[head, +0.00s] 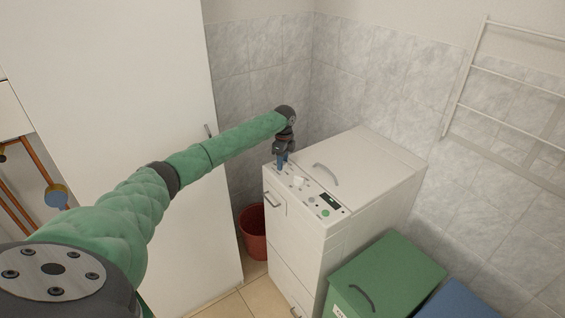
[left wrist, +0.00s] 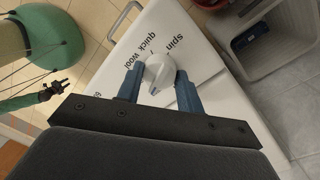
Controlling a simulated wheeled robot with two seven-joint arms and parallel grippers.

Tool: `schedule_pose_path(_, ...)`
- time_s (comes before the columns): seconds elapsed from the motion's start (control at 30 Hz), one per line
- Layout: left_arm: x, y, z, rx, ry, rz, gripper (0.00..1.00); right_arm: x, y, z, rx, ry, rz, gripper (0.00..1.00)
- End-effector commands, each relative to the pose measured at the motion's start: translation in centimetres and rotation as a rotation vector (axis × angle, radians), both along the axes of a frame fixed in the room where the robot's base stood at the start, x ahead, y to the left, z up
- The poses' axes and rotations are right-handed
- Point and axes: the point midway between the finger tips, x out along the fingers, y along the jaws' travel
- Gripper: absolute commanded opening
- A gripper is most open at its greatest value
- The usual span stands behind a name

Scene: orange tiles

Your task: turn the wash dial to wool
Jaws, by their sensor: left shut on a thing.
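The white wash dial (left wrist: 158,71) is on the control panel at the left end of the top of the white washing machine (head: 345,158). My left gripper (head: 281,166) points down at that end. In the left wrist view its blue fingers stand on either side of the dial, closed on it. The printed words spin, quick and wool show beyond the dial. I cannot tell which word its mark points to. In the head view the gripper hides the dial. My right gripper is out of view.
The machine's lid has a grey handle (head: 326,173). The panel also carries a dark display (head: 330,201) and a green button (head: 325,213). A red bucket (head: 254,232) stands left of the machine. A green lidded bin (head: 388,275) stands in front. A tall white cabinet (head: 110,90) is at left.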

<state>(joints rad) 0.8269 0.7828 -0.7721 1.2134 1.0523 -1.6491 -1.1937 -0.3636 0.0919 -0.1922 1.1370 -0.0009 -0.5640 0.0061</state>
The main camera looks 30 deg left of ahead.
Motion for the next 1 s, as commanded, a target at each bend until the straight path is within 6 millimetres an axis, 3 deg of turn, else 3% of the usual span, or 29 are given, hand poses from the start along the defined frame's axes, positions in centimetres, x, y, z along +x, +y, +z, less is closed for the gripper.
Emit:
schedule_pose_path(0.7,0.0,0.0,0.1,0.001,-0.002,-0.677,0.14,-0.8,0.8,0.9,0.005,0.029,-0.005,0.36)
schedule_pose_path(1.0,0.0,-0.1,0.1,0.002,-0.002,-0.960,0.14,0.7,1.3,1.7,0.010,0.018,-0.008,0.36)
